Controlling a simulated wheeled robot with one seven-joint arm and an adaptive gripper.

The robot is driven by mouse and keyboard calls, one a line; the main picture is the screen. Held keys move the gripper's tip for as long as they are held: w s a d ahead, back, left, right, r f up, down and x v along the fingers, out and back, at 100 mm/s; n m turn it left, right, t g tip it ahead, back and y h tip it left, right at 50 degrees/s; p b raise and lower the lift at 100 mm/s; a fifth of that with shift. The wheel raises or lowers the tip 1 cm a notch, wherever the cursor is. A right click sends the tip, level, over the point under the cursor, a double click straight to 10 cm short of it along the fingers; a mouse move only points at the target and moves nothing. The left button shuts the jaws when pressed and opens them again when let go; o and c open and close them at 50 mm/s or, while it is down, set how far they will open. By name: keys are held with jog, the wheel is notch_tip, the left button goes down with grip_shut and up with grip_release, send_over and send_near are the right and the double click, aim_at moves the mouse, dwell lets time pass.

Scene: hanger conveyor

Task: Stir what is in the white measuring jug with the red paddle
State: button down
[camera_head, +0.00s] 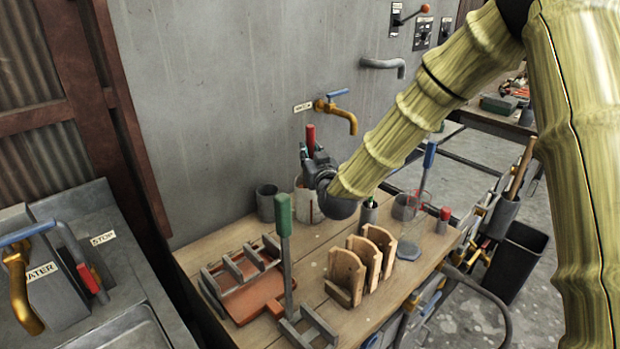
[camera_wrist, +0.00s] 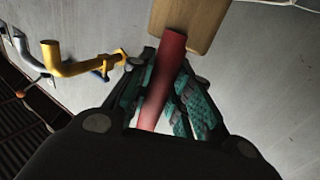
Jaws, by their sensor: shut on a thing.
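My gripper (camera_head: 312,158) is shut on the red handle of the paddle (camera_head: 310,137). The handle stands upright above the jaws. In the wrist view the red handle (camera_wrist: 163,80) lies between the teal finger pads of my gripper (camera_wrist: 168,88). The white measuring jug (camera_head: 301,204) stands on the wooden table near the wall, just below my gripper. My wrist hides part of it. The paddle's lower end is hidden, so I cannot tell how deep it sits in the jug. The jug's contents do not show.
A grey cup (camera_head: 266,203) stands left of the jug. A green-handled tool (camera_head: 284,235) stands upright by a reddish tray in front. A wooden rack (camera_head: 361,262), a clear beaker (camera_head: 412,232) and a blue-handled tool (camera_head: 430,155) are to the right. A brass tap (camera_head: 340,115) projects from the wall.

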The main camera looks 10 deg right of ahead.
jog(key=shift+r+p, duration=2.05)
jog(key=shift+r, duration=2.4)
jog(key=shift+r+p, duration=0.9)
jog(key=shift+r, duration=1.05)
